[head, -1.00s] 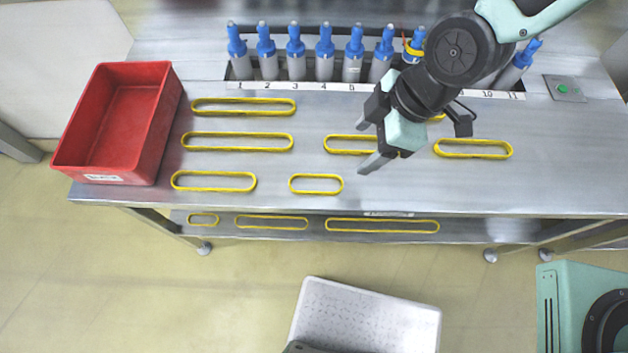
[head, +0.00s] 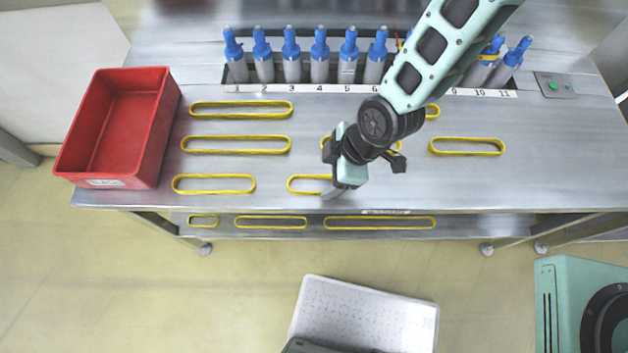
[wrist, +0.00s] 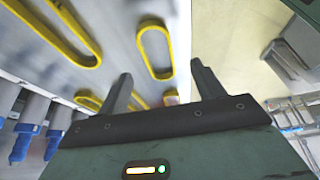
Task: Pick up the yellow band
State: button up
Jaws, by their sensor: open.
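Several yellow bands lie on the metal table. A small band (head: 289,185) is at the front middle, its right end hidden by my gripper (head: 335,190). Longer bands lie at the left: a back one (head: 240,116), a middle one (head: 236,152) and a front one (head: 214,192). Another band (head: 467,154) lies at the right. Two more are partly behind my arm. My gripper is open over the table beside the small band. In the wrist view, a band (wrist: 145,58) shows ahead, between the open fingers (wrist: 162,82), with nothing held.
A red box (head: 72,150) stands at the table's left end. A row of blue-topped grey cylinders (head: 292,62) stands along the back behind a numbered strip (head: 300,89). More bands lie on the lower shelf (head: 470,228). A white crate (head: 365,315) is on the floor in front.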

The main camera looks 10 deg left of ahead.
aim_at(312, 186)
jog(key=shift+p+x, duration=1.05)
jog(key=shift+x, duration=1.45)
jog(key=shift+a, duration=0.15)
jog(key=shift+c, duration=0.4)
jog(key=c, duration=1)
